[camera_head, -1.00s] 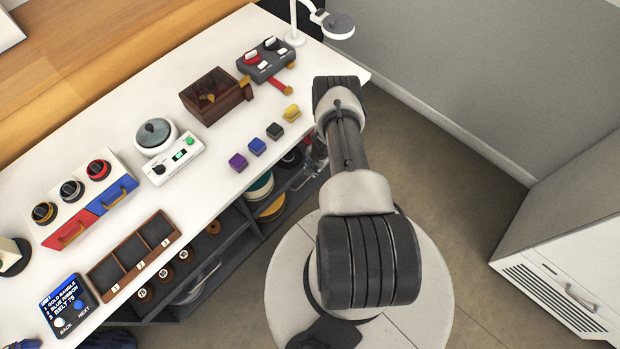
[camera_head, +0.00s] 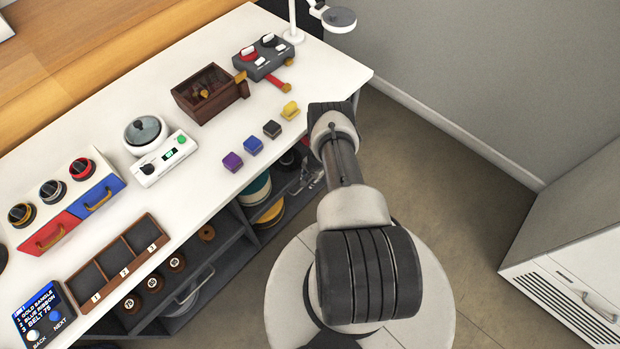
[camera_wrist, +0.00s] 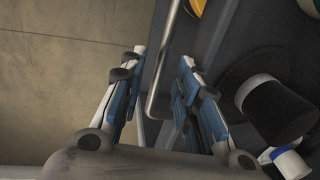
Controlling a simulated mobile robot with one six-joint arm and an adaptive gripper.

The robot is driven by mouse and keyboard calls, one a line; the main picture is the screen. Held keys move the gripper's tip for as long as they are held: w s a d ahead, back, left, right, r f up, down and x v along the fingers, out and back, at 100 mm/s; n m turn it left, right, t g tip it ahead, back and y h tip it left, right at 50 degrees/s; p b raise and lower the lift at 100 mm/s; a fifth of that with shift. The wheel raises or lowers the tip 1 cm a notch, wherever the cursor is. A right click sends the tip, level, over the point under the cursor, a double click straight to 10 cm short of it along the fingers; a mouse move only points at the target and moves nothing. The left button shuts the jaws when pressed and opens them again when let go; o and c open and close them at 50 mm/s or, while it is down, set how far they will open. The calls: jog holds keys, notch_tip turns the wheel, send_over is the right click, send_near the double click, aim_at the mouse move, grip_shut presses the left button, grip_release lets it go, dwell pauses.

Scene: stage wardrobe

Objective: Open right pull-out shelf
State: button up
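The right pull-out shelf (camera_head: 288,188) is a dark grey tray under the white worktop, partly hidden by my arm in the head view. It carries a teal-and-white round item (camera_head: 256,188) and a yellow round item (camera_head: 271,213). In the wrist view a metal bar handle (camera_wrist: 166,62) runs along the dark shelf (camera_wrist: 222,45), with a black top hat (camera_wrist: 275,112) to its right. My gripper (camera_wrist: 157,70) is open and appears empty. The bar lies between its two fingers in the picture; I cannot tell its depth or any contact. My fingers are hidden in the head view.
The worktop (camera_head: 215,205) edge is above the shelves. The floor (camera_head: 440,170) to the right is clear up to a white cabinet (camera_head: 575,270).

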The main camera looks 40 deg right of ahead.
grip_shut()
dwell(0.6)
